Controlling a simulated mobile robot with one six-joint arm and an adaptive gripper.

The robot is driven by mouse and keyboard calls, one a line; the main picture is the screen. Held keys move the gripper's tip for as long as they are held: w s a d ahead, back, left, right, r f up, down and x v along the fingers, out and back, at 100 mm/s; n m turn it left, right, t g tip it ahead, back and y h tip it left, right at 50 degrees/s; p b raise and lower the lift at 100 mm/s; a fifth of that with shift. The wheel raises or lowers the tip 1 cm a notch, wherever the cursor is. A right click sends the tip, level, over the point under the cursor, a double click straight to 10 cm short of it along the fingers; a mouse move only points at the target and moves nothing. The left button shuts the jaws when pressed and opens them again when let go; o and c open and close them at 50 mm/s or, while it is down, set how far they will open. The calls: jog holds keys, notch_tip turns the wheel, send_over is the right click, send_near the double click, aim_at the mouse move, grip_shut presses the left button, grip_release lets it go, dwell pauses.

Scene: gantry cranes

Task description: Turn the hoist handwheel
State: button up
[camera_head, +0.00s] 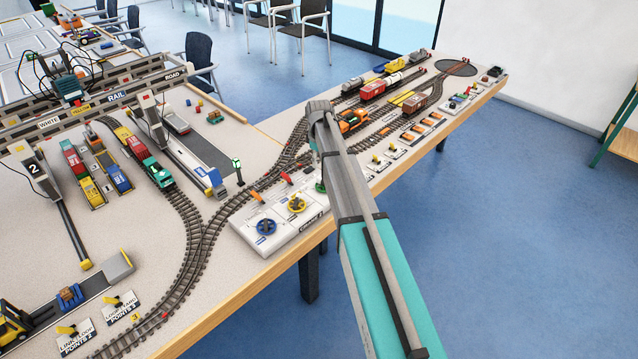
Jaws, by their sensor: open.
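A white control panel (282,234) lies near the table's front edge. It carries a blue handwheel (266,227), a yellow handwheel (296,204) and a green handwheel (320,186), the last partly covered by my arm. Their labels are too small to read, so I cannot tell which is the hoist wheel. A model gantry crane (91,108) marked WHITE, YELLOW, RAIL and ROAD spans tracks at the left, with a leg marked 2. My arm rises from the bottom right and passes just right of the panel. My gripper is not visible, hidden by the arm or out of sight.
Red levers (287,179) stand behind the wheels, and a signal post (238,172) shows green to their left. Model trains (372,90) stand on the far tracks. Yellow point levers (67,331) are at the lower left. Open floor (500,220) lies right of the table.

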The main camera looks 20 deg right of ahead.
aim_at(319, 178)
jog(key=shift+f+b, duration=3.95)
jog(key=shift+f, duration=0.25)
grip_shut()
